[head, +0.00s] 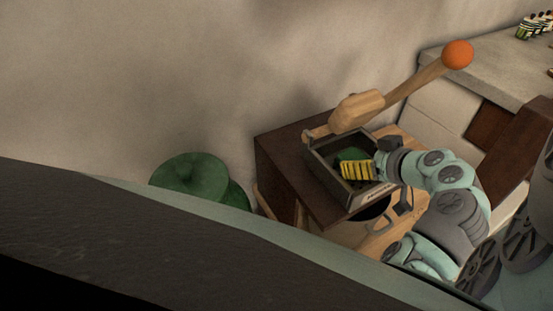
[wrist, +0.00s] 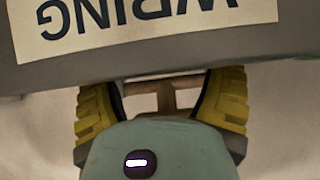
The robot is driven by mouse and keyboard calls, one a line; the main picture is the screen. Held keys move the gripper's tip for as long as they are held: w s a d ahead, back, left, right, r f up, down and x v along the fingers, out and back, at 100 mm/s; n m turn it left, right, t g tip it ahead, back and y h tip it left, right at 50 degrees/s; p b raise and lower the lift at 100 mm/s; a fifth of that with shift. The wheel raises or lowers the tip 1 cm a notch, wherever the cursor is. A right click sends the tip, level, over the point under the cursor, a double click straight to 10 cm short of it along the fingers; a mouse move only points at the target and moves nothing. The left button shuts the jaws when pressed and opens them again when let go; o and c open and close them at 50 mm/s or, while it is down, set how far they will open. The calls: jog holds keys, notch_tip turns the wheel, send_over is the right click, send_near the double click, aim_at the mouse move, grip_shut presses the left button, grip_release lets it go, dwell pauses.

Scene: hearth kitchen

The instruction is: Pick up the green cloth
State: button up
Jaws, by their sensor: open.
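The green cloth (head: 352,154) shows as a dark green patch inside a grey open-topped box (head: 323,174), which sits on a dark wooden top. My gripper (head: 358,171) has yellow ribbed fingers and is at the box in the head view, just beside the cloth; it partly hides the cloth and the near part of the box. In the wrist view my gripper (wrist: 160,95) has its fingers apart with no cloth between them. The box wall (wrist: 290,45) with an upside-down label fills the top of that view. The cloth does not show there.
A wooden arm with an orange ball (head: 458,54) rises behind the box. The dark wooden cabinet (head: 276,172) stands against the wall. Round green cushion-like things (head: 190,174) are at the left. A grey counter (head: 490,55) with small striped items is at the upper right.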

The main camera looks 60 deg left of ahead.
jog(key=shift+x, duration=1.05)
jog(key=c, duration=0.9)
jog(key=shift+r, duration=0.15)
